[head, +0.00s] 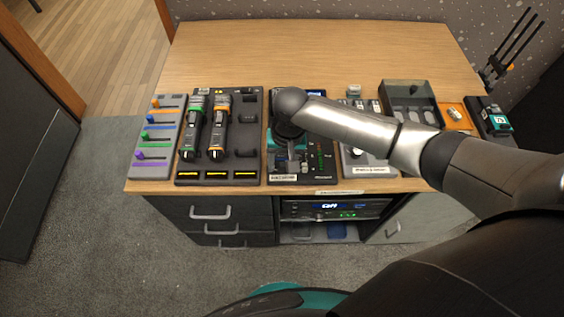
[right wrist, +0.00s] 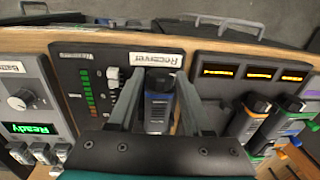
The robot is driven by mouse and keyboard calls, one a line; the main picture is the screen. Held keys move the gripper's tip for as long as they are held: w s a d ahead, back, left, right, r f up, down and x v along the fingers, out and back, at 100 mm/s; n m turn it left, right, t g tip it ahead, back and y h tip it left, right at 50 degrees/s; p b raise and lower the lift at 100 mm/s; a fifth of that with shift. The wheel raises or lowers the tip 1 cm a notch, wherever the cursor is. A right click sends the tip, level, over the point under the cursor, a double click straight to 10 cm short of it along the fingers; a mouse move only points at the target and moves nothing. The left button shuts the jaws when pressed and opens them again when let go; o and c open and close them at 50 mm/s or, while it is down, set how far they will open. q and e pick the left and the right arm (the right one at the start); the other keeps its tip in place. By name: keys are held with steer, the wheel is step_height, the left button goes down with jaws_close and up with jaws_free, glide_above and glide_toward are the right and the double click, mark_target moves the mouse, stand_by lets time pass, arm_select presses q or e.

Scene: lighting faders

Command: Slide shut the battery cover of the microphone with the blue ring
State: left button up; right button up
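A dark microphone with a blue band (right wrist: 158,98) lies on the black panel labelled Receiver (right wrist: 200,52) in the right wrist view. In the head view the same panel (head: 314,178) is partly hidden under my right arm. My right gripper (right wrist: 158,92) is above the panel, its two fingers on either side of the microphone, with narrow gaps; it looks open. In the head view the right gripper (head: 288,150) points down at the panel. The battery cover cannot be made out. My left gripper is not in view.
A rack (head: 250,150) left of the panel holds microphones with a green ring (head: 192,128) and an orange ring (head: 219,122). Further left is a fader board (head: 155,170). The table's back is clear.

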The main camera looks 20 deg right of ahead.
jaws_close()
steer(key=shift+w, duration=0.1)
steer(key=shift+w+d+b, duration=0.25)
steer(key=shift+w+b, duration=0.05)
steer(key=shift+w, duration=0.6)
steer(key=shift+w+d+b, duration=0.25)
steer(key=shift+w, duration=0.6)
steer(key=shift+w+d+b, duration=0.15)
steer(key=shift+w+b, duration=0.1)
steer(key=shift+w, duration=0.3)
steer(key=shift+w+d+b, duration=0.15)
steer(key=shift+w+b, duration=0.05)
steer(key=shift+w, duration=0.3)
steer(key=o, duration=0.5)
jaws_free()
steer(key=shift+r, duration=0.1)
